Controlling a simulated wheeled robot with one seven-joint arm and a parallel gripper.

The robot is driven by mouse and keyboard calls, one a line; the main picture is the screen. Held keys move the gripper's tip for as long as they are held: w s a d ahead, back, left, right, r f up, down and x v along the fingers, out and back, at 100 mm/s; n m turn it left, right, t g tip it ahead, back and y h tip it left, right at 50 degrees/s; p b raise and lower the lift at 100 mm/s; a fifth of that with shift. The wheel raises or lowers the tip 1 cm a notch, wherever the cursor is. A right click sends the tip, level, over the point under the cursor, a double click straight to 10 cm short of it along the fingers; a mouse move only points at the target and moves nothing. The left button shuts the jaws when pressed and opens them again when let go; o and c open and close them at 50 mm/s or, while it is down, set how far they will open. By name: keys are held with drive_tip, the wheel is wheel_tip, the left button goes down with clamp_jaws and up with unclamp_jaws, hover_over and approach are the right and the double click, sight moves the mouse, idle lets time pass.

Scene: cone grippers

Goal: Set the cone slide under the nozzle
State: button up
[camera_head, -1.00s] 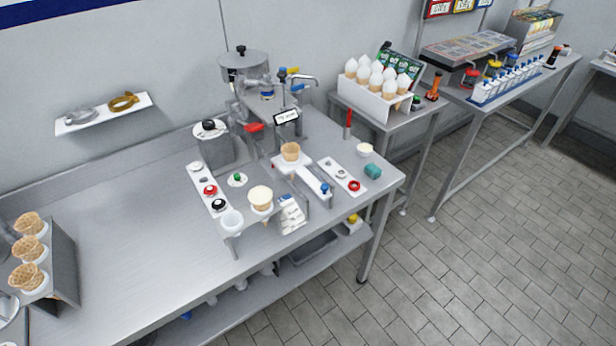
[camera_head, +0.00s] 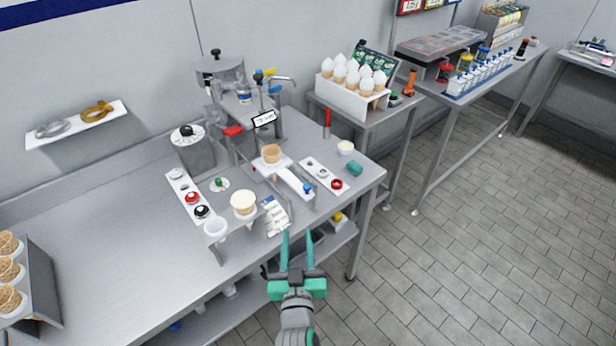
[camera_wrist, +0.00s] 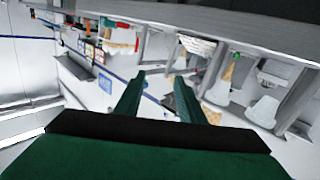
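The cone slide is a white sliding piece with a blue knob (camera_head: 296,184) on the steel table. A waffle cone (camera_head: 271,154) stands at its back end, towards the dispensing machine. The machine (camera_head: 240,105) stands at the back of the table with a red lever and a small display; its nozzle is not clear to make out. My gripper (camera_head: 298,236) is in front of the table's front edge, apart from the slide, with its two green fingers spread and nothing between them. The fingers also show spread in the wrist view (camera_wrist: 160,95).
A holder with a white cup (camera_head: 215,229) and a filled cone (camera_head: 243,204) stands at the front edge, beside a printed card (camera_head: 275,215). A plate with a red ring (camera_head: 337,184) lies right of the slide.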

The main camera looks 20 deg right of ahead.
sight(306, 190)
drive_tip(key=w+d+r, duration=0.1)
drive_tip(key=r, duration=0.1)
drive_tip(key=w+d+r+m+h, duration=0.1)
drive_tip(key=w+r, duration=0.1)
drive_tip(key=w+d+r+m+h, duration=0.1)
drive_tip(key=w+r, duration=0.1)
drive_tip(key=shift+w+d, duration=0.25)
drive_tip(key=shift+d, duration=0.1)
drive_tip(key=x, duration=1)
drive_tip(key=shift+w+d, duration=0.2)
drive_tip(key=shift+d, duration=0.1)
drive_tip(key=shift+f, duration=0.15)
drive_tip(key=shift+w, duration=0.1)
clamp_jaws()
